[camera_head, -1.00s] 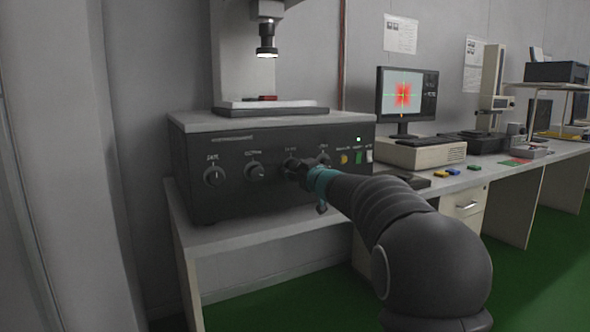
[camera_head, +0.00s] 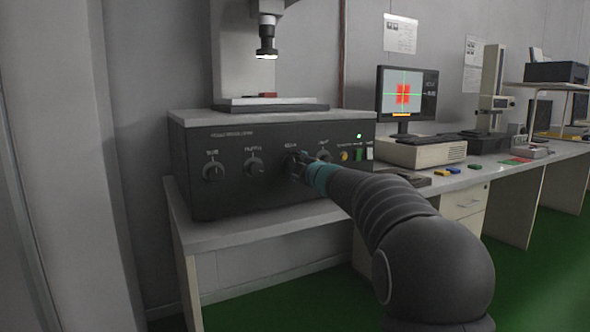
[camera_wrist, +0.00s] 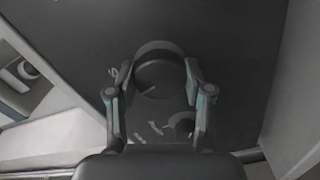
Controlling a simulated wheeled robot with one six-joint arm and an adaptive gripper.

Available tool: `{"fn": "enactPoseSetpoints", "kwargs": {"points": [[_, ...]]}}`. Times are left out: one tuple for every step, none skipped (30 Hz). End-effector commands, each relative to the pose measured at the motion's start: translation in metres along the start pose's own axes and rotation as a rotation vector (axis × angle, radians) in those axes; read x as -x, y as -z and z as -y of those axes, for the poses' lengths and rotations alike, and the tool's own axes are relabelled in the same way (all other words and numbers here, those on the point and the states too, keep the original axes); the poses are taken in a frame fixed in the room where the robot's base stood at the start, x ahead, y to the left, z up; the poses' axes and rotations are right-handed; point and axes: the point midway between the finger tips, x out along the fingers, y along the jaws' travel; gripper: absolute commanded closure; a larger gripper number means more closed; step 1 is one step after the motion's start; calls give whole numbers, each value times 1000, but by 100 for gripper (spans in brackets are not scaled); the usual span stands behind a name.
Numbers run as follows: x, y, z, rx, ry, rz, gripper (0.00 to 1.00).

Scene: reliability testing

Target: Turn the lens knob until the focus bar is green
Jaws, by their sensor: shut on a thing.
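A dark microscope console (camera_head: 230,200) has a row of several round knobs on its front. My gripper (camera_head: 298,166) is at the third knob from the left; the label above that knob is too blurred to read. In the wrist view, my gripper (camera_wrist: 158,88) has its two fingers on either side of a round dark knob (camera_wrist: 157,75), shut on it. The monitor (camera_head: 436,100) shows a red pattern with fairly sharp edges under a green cross.
Other knobs stand close on both sides: one to the left (camera_head: 254,166) and one to the right (camera_head: 323,157). A yellow button (camera_head: 344,156) and a lit green light (camera_head: 359,136) are at the right. A lens head (camera_head: 266,45) hangs above the stage (camera_head: 300,107).

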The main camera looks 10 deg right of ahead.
Motion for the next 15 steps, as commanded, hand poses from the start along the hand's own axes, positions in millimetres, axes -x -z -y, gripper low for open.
{"fn": "enactPoseSetpoints", "kwargs": {"points": [[0, 0, 2, 45, 0, -1, 84], [0, 0, 2, 73, 0, -1, 84], [0, 0, 2, 111, 0, -1, 84], [0, 0, 2, 139, 0, -1, 84], [0, 0, 2, 169, 0, -1, 84], [0, 0, 2, 207, 0, -1, 84], [0, 0, 2, 235, -1, -1, 84], [0, 0, 2, 262, -1, -1, 84], [0, 0, 2, 301, 0, -1, 84], [0, 0, 3, 330, 0, -1, 84], [0, 0, 3, 358, 0, -1, 84], [0, 0, 3, 394, 0, 0, 84], [0, -1, 3, 421, 0, 0, 84], [0, 0, 3, 449, 0, 0, 84], [0, 0, 3, 483, 0, 0, 84]]}}
